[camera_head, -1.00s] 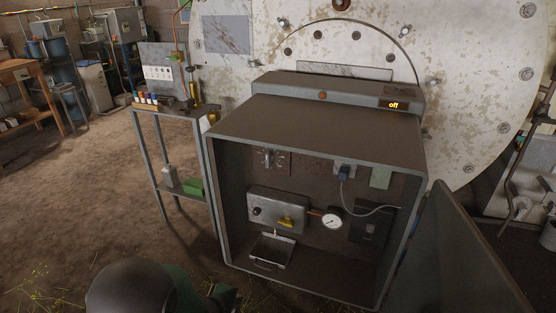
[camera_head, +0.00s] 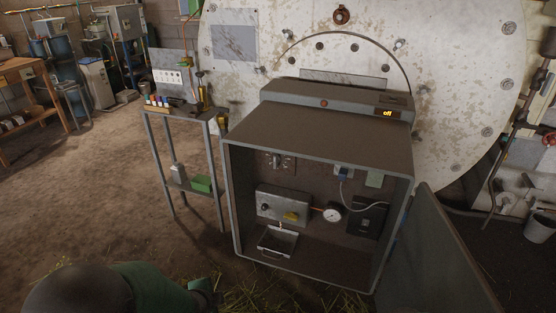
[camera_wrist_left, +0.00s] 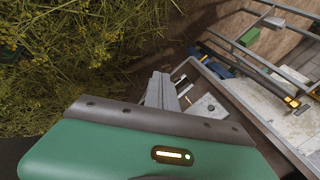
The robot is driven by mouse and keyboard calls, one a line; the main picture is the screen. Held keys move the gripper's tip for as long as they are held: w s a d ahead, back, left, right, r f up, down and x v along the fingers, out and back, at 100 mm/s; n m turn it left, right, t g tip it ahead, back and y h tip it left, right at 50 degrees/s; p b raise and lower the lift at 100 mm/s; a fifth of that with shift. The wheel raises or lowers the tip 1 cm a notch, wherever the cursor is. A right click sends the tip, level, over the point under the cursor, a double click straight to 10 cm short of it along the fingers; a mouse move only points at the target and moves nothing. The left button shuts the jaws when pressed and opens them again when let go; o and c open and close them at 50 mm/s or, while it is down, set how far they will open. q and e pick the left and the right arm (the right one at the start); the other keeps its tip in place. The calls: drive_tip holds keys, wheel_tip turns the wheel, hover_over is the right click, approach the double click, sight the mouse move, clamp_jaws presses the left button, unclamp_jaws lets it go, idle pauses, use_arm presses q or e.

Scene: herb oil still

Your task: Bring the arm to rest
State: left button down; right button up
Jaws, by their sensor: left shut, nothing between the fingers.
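My left arm comes in at the bottom left of the head view, dark and green, low in front of the open cabinet. The end of my left gripper (camera_head: 203,292) is at the bottom edge there, and its fingers are hard to make out. In the left wrist view the green gripper body fills the bottom, with a small lit yellow indicator. The grey fingers of the left gripper (camera_wrist_left: 163,90) are together and hold nothing. They are near yellow-green herb stalks (camera_wrist_left: 75,60). My right gripper is in neither view.
The grey cabinet (camera_head: 320,138) stands open, its display (camera_head: 387,113) reading "off". Its door (camera_head: 440,250) swings out at the right. A narrow shelf stand (camera_head: 160,150) is left of it. A large pale tank (camera_head: 455,80) is behind. Bare floor (camera_head: 90,190) lies at the left.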

use_arm(q)
drive_tip(key=s+a+r+n+g+p, duration=0.1)
drive_tip(key=s+r+n+g+p, duration=0.1)
drive_tip(key=s+r+n+p, duration=0.5)
drive_tip(key=s+a+r+n+g+p, duration=0.1)
drive_tip(key=s+r+n+p, duration=0.6)
drive_tip(key=r, duration=1)
drive_tip(key=s+g+p, duration=0.1)
drive_tip(key=p, duration=0.2)
drive_tip(key=shift+s+a+n+y, duration=0.25)
drive_tip(key=shift+a+n+y, duration=0.1)
drive_tip(key=shift+n+y, duration=0.05)
drive_tip(key=shift+r, duration=0.1)
